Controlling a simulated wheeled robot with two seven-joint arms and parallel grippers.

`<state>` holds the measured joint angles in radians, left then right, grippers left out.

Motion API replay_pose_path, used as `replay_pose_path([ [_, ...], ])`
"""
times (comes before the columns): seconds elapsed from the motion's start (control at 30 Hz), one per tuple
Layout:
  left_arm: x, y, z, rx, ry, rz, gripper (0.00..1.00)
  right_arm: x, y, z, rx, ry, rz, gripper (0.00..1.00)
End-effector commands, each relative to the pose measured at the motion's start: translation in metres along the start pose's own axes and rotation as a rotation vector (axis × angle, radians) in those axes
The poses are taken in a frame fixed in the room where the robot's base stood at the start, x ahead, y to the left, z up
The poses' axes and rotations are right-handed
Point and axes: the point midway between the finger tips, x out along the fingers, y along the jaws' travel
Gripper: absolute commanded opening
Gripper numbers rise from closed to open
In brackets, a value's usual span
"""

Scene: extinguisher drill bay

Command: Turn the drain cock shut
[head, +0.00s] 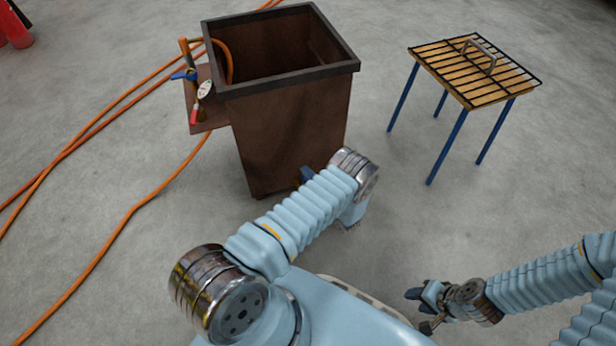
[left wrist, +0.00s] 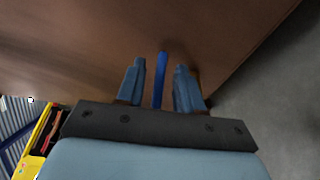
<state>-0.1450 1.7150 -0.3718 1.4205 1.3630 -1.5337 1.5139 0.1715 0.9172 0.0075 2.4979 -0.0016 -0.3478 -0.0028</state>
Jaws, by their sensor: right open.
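The brown tank (head: 290,120) stands upright at upper centre in the head view, and its wall fills much of the left wrist view (left wrist: 80,45). The blue lever (left wrist: 160,75) of the drain cock stands against this wall. My left gripper (left wrist: 158,82) is open, with one finger on each side of the lever and gaps showing on both sides. In the head view my left arm hides most of that place; a small dark blue piece shows by the tank's base. The cock's body is not visible. My right gripper (head: 427,302) is open and empty at lower right.
A side shelf (head: 210,126) on the tank carries a gauge (head: 205,89) and another blue handle (head: 184,75). Orange hoses (head: 130,210) lie at left. A blue-legged table with a grate (head: 475,72) stands at right. Grey floor between is clear.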

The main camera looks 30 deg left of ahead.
Motion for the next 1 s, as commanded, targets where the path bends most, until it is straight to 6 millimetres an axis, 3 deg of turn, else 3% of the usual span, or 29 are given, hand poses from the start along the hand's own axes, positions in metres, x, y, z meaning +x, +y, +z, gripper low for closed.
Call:
replay_pose_path([
  [0.2, 0.0002, 0.0, 0.0, 0.0, 0.0, 0.0, 0.36, 0.0, 0.0, 0.0, 0.0, 0.0, 0.0, 0.43],
  [0.43, 0.0, -0.0001, 0.0, 0.001, 0.0, 0.0, 0.01, 0.0, 0.0, 0.0, 0.0, 0.0, 0.0, 0.43],
  [0.77, -0.0006, 0.0003, -0.0001, 0.002, -0.008, 0.0, 0.0, -0.001, -0.0003, 0.0, 0.0, 0.0, 0.0, 0.43],
  [1.0, -0.0058, 0.0, 0.0028, 0.003, -0.141, -0.001, 0.0, -0.0075, -0.002, -0.0006, 0.0, 0.002, 0.002, 0.43],
])
